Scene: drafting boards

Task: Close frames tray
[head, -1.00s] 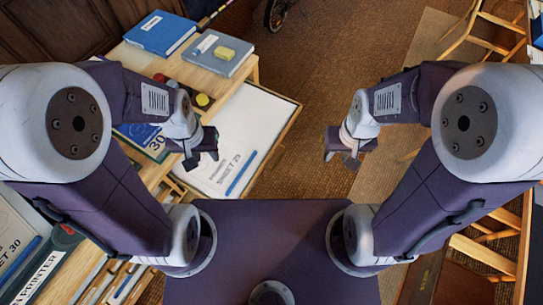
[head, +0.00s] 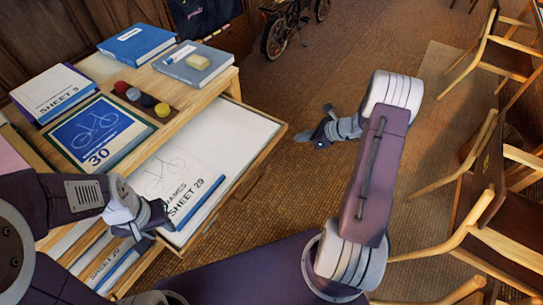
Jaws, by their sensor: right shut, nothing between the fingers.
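The frames tray (head: 238,180) is a shallow wooden drawer pulled out of the cabinet. A white sheet (head: 224,137) marked "FRAMES SHEET 29", with a bicycle drawing, lies in it, and a blue pencil or bar (head: 203,203) lies along its near side. My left gripper (head: 150,222) is at the tray's near left corner, over the sheet's lower edge in the picture; its fingers are too unclear to tell open from shut or whether they touch. My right gripper (head: 318,135) is shut and empty, right of the tray with floor between them.
The cabinet top holds a blue book (head: 137,44), a grey book (head: 195,65), a "SHEET 3" stack (head: 55,90) and a bicycle print (head: 98,133). Lower drawers also show sheets at lower left. Wooden chairs (head: 480,240) stand at right. Floor right of the tray is clear.

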